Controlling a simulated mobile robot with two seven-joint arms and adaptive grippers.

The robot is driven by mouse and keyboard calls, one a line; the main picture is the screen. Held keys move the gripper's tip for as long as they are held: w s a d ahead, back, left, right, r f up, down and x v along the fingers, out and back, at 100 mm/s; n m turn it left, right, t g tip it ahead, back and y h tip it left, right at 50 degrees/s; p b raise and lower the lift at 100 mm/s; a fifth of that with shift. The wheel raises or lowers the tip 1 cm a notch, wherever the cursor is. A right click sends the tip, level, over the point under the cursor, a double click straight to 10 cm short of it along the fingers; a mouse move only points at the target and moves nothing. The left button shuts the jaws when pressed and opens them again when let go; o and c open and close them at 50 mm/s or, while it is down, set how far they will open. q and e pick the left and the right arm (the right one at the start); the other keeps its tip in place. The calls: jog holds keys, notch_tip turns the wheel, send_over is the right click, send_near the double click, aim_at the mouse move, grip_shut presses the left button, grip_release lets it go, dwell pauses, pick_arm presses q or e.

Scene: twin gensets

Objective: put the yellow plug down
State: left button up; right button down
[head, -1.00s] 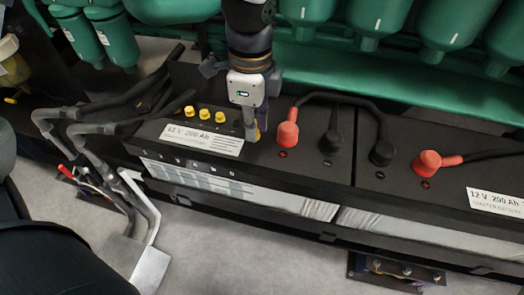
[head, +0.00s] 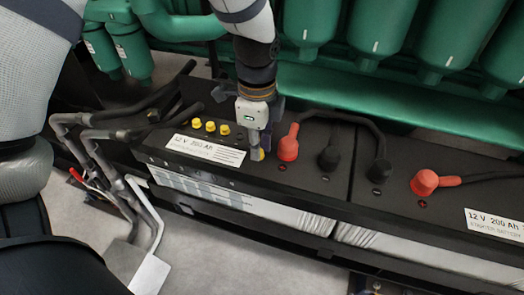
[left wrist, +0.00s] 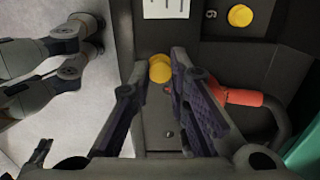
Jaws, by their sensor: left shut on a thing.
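My left gripper (head: 257,152) is shut on a yellow plug (head: 261,155) at the top of the left battery (head: 300,185), left of a red terminal cap (head: 288,149). In the left wrist view the plug (left wrist: 160,69) shows between the fingertips (left wrist: 160,62). Much of the plug is hidden by the fingers in the head view. I cannot tell whether its underside touches the battery top. Several other yellow plugs (head: 210,126) stand in a row on the battery, left of the gripper. My right gripper is not in view.
Red and black caps with thick cables stand right of the gripper; a black cap (head: 329,159) is nearest after the red one. Green engine parts (head: 440,40) hang close behind. Bent grey pipes (head: 115,180) stand at left. Bare floor (head: 225,260) shows in front.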

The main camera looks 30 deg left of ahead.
pick_arm(q)
jog(key=shift+w+a+f, duration=0.1)
jog(key=shift+w+f, duration=0.1)
jog(key=shift+f, duration=0.7)
jog(key=shift+w+a+f, duration=0.1)
jog(key=shift+w+f, duration=0.05)
jog(key=shift+f, duration=0.75)
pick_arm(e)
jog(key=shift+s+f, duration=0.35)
pick_arm(q)
jog(key=shift+f+b, duration=0.15)
jog(key=shift+b, duration=0.15)
jog(key=o, duration=0.8)
jog(key=shift+o, duration=0.2)
